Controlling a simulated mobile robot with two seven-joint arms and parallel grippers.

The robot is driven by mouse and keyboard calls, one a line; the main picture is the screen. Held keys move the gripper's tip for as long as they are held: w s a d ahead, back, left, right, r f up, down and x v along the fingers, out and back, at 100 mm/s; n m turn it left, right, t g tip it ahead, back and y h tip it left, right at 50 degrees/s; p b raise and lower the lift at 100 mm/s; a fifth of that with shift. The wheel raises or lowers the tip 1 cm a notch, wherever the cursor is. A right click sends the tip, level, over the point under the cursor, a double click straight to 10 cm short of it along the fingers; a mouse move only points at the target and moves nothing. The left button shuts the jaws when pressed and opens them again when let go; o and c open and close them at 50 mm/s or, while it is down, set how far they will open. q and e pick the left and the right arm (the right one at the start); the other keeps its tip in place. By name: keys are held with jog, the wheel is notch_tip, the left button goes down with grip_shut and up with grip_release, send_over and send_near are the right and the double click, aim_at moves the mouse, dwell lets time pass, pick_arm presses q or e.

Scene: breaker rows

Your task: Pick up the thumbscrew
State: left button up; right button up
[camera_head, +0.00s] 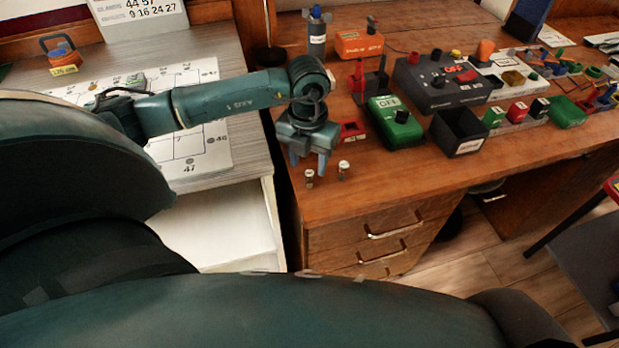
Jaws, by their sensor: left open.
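Two small upright pieces stand near the front left edge of the wooden desk, each with a pale top and a dark brownish body. Either could be the thumbscrew; they are too small to tell apart surely. One small piece (309,178) is just below my left gripper (308,163) in the picture. The other small piece (343,170) stands a little to its right. My left gripper points down with its fingers apart and nothing visible between them. I cannot tell its exact height above the desk. My right gripper is out of view.
A red labelled block (351,131) is close to the right of my left gripper. A green OFF box (395,122), a black bin (459,132) and a dark switch panel (441,80) stand further right. The desk front between the small pieces and the bin is clear.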

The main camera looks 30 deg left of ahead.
aim_at(310, 172)
pick_arm(q)
jog(key=shift+d+f, duration=0.15)
jog(key=shift+f, duration=1.75)
jog(key=shift+c, duration=0.6)
grip_shut()
